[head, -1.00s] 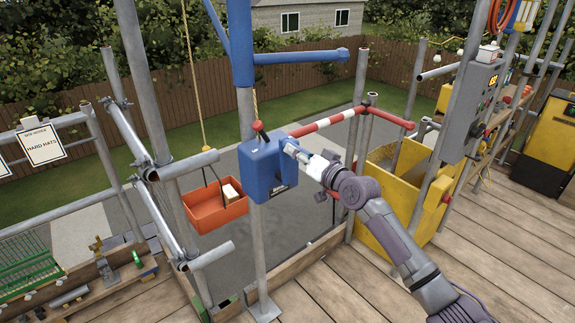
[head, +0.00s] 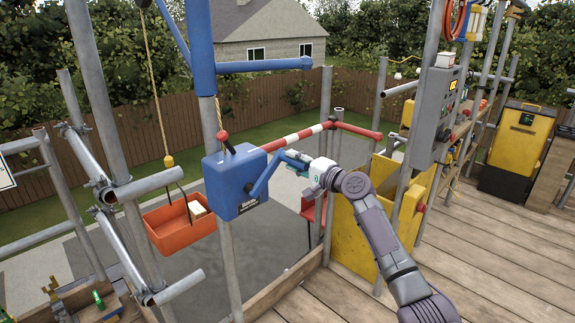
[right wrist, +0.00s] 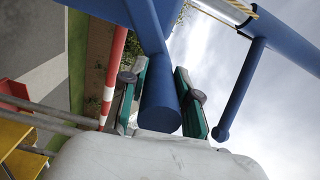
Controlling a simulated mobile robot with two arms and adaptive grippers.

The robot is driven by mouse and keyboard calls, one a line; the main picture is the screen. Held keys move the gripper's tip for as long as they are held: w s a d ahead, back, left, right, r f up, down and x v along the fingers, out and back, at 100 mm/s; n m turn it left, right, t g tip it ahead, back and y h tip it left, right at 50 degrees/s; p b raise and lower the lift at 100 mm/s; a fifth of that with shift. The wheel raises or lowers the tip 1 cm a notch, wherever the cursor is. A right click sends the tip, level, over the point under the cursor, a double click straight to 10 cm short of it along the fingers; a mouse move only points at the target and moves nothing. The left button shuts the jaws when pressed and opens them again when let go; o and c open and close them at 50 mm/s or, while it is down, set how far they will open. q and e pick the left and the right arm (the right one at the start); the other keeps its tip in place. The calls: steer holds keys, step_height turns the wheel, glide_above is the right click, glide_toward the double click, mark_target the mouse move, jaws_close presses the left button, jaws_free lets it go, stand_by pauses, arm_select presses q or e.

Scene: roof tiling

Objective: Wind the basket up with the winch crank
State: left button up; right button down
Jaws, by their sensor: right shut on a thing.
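The blue winch box (head: 236,182) is fixed to a scaffold pole, with a rope running up from it. Its blue crank arm (head: 264,174) slants up to the right from the box. My right gripper (head: 294,158) is at the outer end of the crank; in the right wrist view its green-padded fingers (right wrist: 160,98) are on both sides of the blue crank handle (right wrist: 160,102). The orange basket (head: 180,222) hangs on a yellow rope left of the winch, beyond the deck edge, with a pale block (head: 197,209) in it. My left gripper is not in view.
A red and white barrier bar (head: 302,137) is behind the gripper. A yellow chute or bin (head: 365,225) and a grey control box (head: 437,100) stand to the right. Scaffold poles flank the basket. The plank deck (head: 480,260) at right front is clear.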

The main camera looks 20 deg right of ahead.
steer(key=shift+w+d+f+m+b, duration=0.25)
steer(key=shift+d+f+m+b, duration=0.15)
steer(key=shift+d+f+m, duration=0.55)
steer(key=shift+w+d+f+m, duration=0.1)
steer(key=shift+f+m, duration=0.65)
steer(key=shift+f, duration=0.2)
steer(key=c, duration=0.8)
jaws_free()
steer(key=shift+c, duration=0.2)
steer(key=v, duration=1.2)
